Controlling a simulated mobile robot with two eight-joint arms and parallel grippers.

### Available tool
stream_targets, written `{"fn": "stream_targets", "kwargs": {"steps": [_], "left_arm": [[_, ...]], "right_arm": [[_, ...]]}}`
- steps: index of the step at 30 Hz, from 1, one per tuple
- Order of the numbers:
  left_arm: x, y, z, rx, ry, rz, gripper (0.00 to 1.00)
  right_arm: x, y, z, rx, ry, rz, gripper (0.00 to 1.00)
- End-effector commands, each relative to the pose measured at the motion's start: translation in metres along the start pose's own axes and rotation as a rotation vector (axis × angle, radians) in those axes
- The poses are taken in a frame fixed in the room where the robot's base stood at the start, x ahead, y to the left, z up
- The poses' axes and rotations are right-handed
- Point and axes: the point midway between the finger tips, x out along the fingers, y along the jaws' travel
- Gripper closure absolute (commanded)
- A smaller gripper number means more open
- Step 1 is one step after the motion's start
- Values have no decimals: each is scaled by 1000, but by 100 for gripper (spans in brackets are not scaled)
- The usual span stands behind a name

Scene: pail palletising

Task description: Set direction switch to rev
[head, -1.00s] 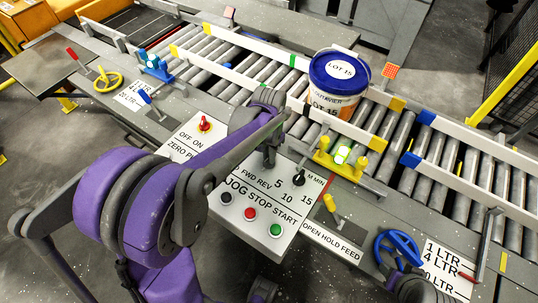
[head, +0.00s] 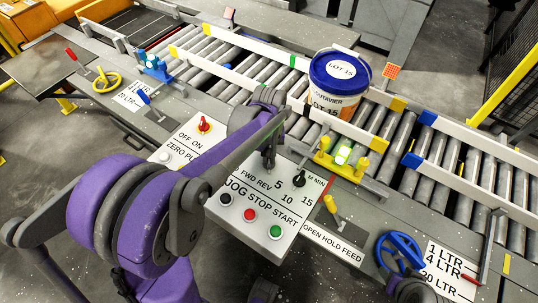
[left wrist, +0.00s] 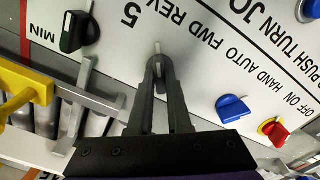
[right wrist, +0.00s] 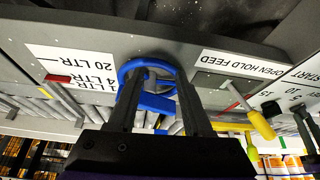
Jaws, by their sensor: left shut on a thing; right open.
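The direction switch (left wrist: 159,47) is a small knob beside the FWD REV lettering on the control panel (left wrist: 205,45). Only its light tip shows in the left wrist view; the fingers hide the rest, so I cannot tell its setting. My left gripper (left wrist: 159,66) is shut on this knob. In the head view my left gripper (head: 268,161) is at the panel just above the FWD REV label, and the arm partly covers the panel. My right gripper (right wrist: 158,80) is open, its fingers apart in front of a blue handwheel (right wrist: 150,75).
A black speed knob (left wrist: 76,31), a blue selector (left wrist: 232,108) and a red selector (left wrist: 274,131) are near the left gripper. Black, red and green buttons (head: 250,214) line the panel's front. A pail (head: 337,85) stands on the roller conveyor (head: 400,125) behind.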

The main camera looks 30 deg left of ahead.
Motion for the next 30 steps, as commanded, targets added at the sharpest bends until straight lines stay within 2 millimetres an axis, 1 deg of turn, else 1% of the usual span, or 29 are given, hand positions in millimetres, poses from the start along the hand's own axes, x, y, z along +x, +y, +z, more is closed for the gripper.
{"fn": "stream_targets", "kwargs": {"steps": [16, 17, 21, 22, 30], "left_arm": [[0, 0, 0, -26, 1, 0, 100], [0, 0, 0, -26, 1, 0, 80], [0, 0, 0, -25, 0, 0, 55], [0, 0, 0, -25, 0, 0, 54], [-1, 0, 0, -24, 0, 0, 54]], "right_arm": [[0, 0, 0, 0, 0, 0, 50], [0, 0, 0, 0, 0, 0, 50], [0, 0, 0, 0, 0, 0, 50], [0, 0, 0, 0, 0, 0, 50], [0, 0, 0, 0, 0, 0, 50]]}}
